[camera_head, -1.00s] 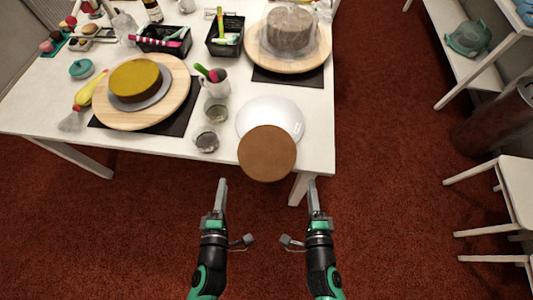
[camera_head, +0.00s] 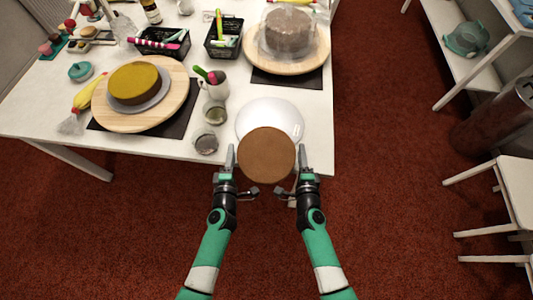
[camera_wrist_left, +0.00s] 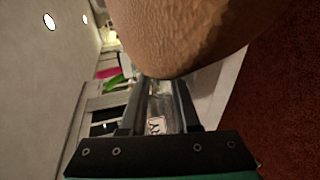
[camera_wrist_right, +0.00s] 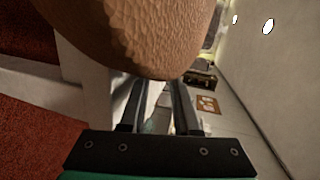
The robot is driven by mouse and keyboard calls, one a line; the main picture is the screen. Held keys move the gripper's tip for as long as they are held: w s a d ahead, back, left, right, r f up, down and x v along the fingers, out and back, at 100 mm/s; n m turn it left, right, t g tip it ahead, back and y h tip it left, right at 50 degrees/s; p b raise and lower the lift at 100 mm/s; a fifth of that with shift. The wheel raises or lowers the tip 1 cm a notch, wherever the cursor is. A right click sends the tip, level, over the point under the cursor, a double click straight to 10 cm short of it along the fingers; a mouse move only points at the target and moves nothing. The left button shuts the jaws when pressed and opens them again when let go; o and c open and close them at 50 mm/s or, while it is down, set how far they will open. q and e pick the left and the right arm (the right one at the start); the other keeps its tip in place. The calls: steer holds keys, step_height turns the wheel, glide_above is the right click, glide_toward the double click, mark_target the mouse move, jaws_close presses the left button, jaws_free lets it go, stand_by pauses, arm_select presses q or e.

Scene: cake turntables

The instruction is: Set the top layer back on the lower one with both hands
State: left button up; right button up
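The brown round top layer (camera_head: 267,155) overlaps the front of a white round plate (camera_head: 270,112) and the table's front edge. Its textured side fills the upper part of the left wrist view (camera_wrist_left: 185,30) and the right wrist view (camera_wrist_right: 135,35). The lower layer (camera_head: 135,83), yellow on top with brown sides, sits on a grey disc on the left wooden turntable (camera_head: 178,72). My left gripper (camera_head: 231,158) is beside the top layer's left edge, and my right gripper (camera_head: 302,160) beside its right edge. Both have fingers apart with nothing between them. Contact with the layer cannot be told.
Right of the lower layer stand a cup with utensils (camera_head: 215,85) and glass jars (camera_head: 206,142). A yellow piping bag (camera_head: 85,95) lies left of it. A second turntable (camera_head: 262,58) with a wrapped cake is at the back right. Black bins (camera_head: 223,48) stand behind.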

arm_select(q)
steer(key=shift+s+d, duration=0.15)
arm_select(e)
steer(key=shift+s+a, duration=0.15)
arm_select(q)
steer(key=shift+d, duration=0.4)
arm_select(e)
steer(key=shift+a, duration=0.4)
arm_select(q)
steer(key=shift+d, duration=0.35)
arm_select(e)
steer(key=shift+a, duration=0.35)
